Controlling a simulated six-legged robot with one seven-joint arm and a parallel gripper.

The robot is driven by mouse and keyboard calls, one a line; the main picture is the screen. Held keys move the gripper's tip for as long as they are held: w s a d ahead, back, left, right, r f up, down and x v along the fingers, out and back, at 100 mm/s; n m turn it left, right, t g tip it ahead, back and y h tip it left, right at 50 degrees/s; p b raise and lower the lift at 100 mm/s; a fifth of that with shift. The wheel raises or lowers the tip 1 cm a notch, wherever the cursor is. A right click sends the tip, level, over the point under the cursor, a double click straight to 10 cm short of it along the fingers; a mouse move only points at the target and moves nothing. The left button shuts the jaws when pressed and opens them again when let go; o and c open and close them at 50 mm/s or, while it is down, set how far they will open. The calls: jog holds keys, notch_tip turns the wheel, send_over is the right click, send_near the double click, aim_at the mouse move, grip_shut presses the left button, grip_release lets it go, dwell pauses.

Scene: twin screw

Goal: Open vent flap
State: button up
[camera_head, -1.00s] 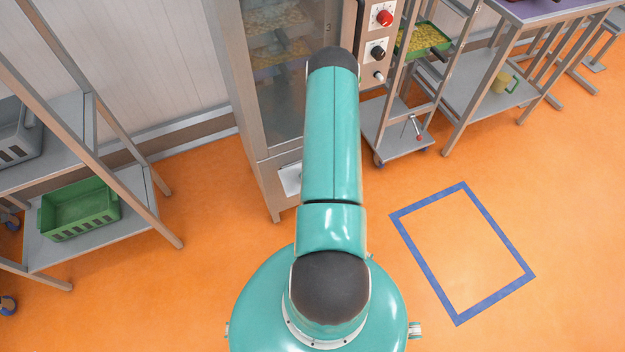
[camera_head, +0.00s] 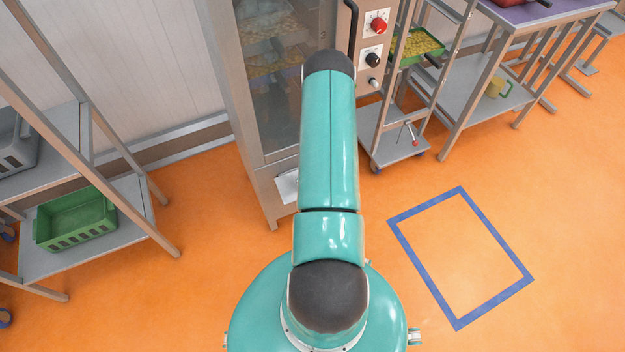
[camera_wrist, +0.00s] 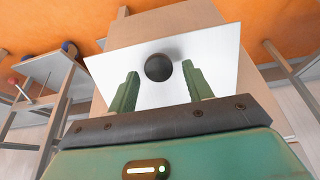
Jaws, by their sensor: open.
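A white plate (camera_wrist: 210,50) with a round black knob (camera_wrist: 158,67) fills the middle of the wrist view; I take it for the vent flap. In the head view a pale plate (camera_head: 287,187), seemingly the same one, shows low on the steel cabinet's front, partly hidden by my arm. My gripper (camera_wrist: 160,72) has its two green fingers apart, one on each side of the knob in the picture. Nothing is held. I cannot tell how deep the knob sits between the fingertips, or whether the flap is fully shut. My gripper is hidden in the head view.
The cabinet (camera_head: 235,95) has a glass door and a control panel with a red knob (camera_head: 379,25). A wheeled rack (camera_head: 395,150) stands close on its right. A shelf with a green crate (camera_head: 75,220) stands at left. The orange floor (camera_head: 460,255) is clear at right.

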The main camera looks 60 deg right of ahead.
jog(key=v, duration=1.2)
jog(key=shift+r, duration=0.3)
